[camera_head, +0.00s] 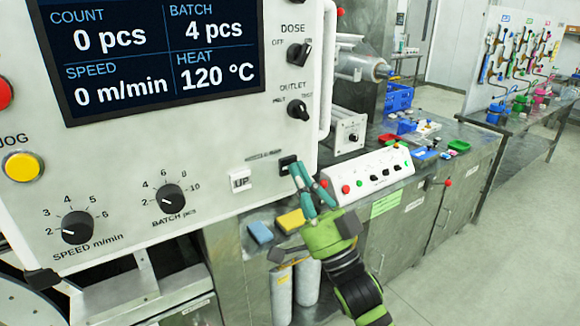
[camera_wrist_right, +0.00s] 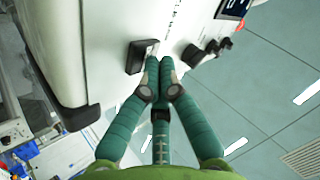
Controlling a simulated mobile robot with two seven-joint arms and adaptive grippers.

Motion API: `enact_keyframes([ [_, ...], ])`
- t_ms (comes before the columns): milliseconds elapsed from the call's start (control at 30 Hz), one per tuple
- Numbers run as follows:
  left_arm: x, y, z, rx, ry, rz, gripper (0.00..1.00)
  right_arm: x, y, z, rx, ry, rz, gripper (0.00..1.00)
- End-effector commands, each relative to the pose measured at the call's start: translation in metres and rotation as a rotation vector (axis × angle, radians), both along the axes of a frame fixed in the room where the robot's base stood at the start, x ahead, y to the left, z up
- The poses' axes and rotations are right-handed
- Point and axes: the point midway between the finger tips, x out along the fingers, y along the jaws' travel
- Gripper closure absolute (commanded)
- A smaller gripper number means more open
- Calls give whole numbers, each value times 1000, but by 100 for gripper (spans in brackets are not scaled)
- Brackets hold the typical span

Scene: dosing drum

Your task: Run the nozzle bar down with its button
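A black button (camera_head: 288,164) sits on the white control panel, right of a white button marked UP (camera_head: 240,180). The black button (camera_wrist_right: 141,55) also shows in the right wrist view, standing out from the panel; I can read no legend on it. My right gripper (camera_head: 298,168) has its teal fingers raised toward the black button. In the right wrist view its fingertips (camera_wrist_right: 160,66) are together, empty, close beside the button; I cannot tell whether they touch it. I cannot make out the nozzle bar. My left gripper is not in view.
The panel carries a display (camera_head: 150,50), a yellow jog button (camera_head: 23,166), speed (camera_head: 77,227) and batch (camera_head: 170,198) knobs, and dose (camera_head: 299,53) and outlet (camera_head: 298,109) switches. A smaller control box (camera_head: 368,172) stands to the right. Open floor lies at right.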

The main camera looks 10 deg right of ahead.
Motion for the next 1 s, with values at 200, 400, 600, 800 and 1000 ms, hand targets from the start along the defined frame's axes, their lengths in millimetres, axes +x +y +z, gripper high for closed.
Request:
enact_keyframes([
  [200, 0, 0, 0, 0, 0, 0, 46, 3, 1, 0, 1, 0, 1, 100],
  [400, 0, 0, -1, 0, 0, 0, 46, 4, 1, 0, 1, 0, 1, 100],
  [600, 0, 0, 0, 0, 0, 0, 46, 3, 1, 0, 1, 1, 0, 100],
  [800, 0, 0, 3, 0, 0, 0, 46, -4, -2, 0, 2, 2, 0, 100],
  [1000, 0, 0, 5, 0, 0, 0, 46, -12, -4, 0, 0, 1, -1, 100],
])
